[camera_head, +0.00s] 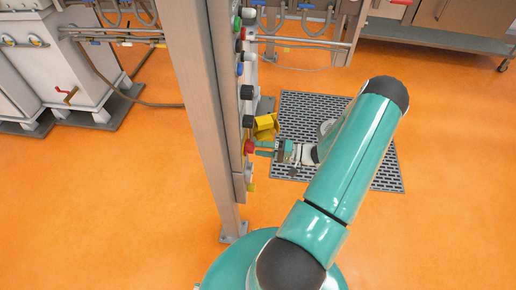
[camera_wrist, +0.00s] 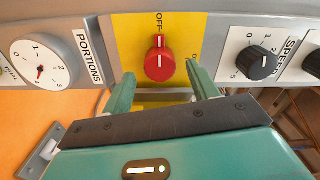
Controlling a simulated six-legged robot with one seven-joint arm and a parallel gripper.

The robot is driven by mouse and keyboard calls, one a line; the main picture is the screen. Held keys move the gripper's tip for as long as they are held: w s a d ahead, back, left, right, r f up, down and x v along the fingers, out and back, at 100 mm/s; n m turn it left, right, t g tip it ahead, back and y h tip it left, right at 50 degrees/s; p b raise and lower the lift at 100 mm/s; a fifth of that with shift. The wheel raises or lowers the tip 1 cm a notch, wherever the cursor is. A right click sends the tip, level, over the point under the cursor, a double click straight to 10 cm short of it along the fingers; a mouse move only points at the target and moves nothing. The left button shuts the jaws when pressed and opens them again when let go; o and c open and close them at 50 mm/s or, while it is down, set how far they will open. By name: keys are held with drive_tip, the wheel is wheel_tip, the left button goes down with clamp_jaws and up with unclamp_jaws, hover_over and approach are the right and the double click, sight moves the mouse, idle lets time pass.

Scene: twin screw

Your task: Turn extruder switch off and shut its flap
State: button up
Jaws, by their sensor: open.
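The extruder switch is a red knob (camera_wrist: 159,66) on a yellow plate (camera_wrist: 130,35). Its white line runs up the picture toward the OFF label. A second label at the right is partly hidden by a finger. My gripper (camera_wrist: 161,72) is open, with one green finger on each side of the knob in the picture and gaps showing. In the head view my gripper (camera_head: 260,149) is level with the red knob (camera_head: 248,147) at the panel's edge. The yellow flap (camera_head: 266,122) stands out from the panel, open, just above my gripper in the picture.
In the wrist view a PORTIONS dial (camera_wrist: 41,65) is left of the switch and a black SPEED knob (camera_wrist: 262,62) is right. A steel post (camera_head: 205,110) stands beside the panel. A grey floor grate (camera_head: 385,175) lies behind my arm. Orange floor is open at right.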

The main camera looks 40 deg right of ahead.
drive_tip(key=v, duration=1.2)
